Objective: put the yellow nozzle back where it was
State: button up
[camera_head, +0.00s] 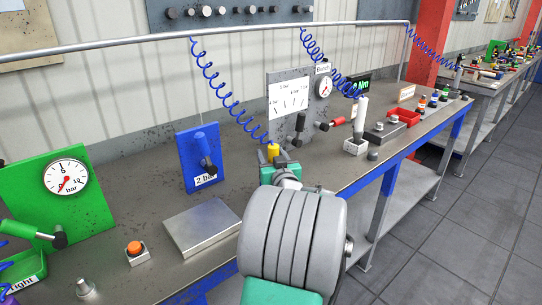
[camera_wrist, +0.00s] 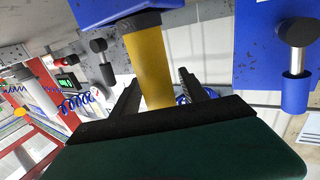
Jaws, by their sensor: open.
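The yellow nozzle (camera_head: 272,151) stands at the end of a coiled blue hose (camera_head: 228,95) over the workbench in the head view. In the wrist view the yellow nozzle (camera_wrist: 153,62) runs between the two dark fingers of my gripper (camera_wrist: 160,78). The fingers are apart, with visible gaps on both sides of the nozzle. A blue piece (camera_wrist: 120,14) meets the nozzle's upper end there; I cannot tell whether it is a holder. In the head view my gripper (camera_head: 275,161) is at the nozzle, and my arm hides what is below.
A blue 2 bar panel with a lever (camera_head: 198,160) stands left of my gripper, and a grey gauge panel (camera_head: 287,120) behind it. A metal plate (camera_head: 200,228) and an orange button (camera_head: 135,248) lie nearer. A white holder (camera_head: 356,147) and red tray (camera_head: 404,119) stand right.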

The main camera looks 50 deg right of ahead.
jog(key=shift+r+p, duration=0.2)
jog(key=shift+p, duration=0.7)
jog(key=b+v, duration=0.3)
jog(key=v, duration=0.4)
jog(key=shift+s+a+f, duration=0.25)
jog(key=shift+s+f, duration=0.05)
jog(key=shift+s, duration=0.05)
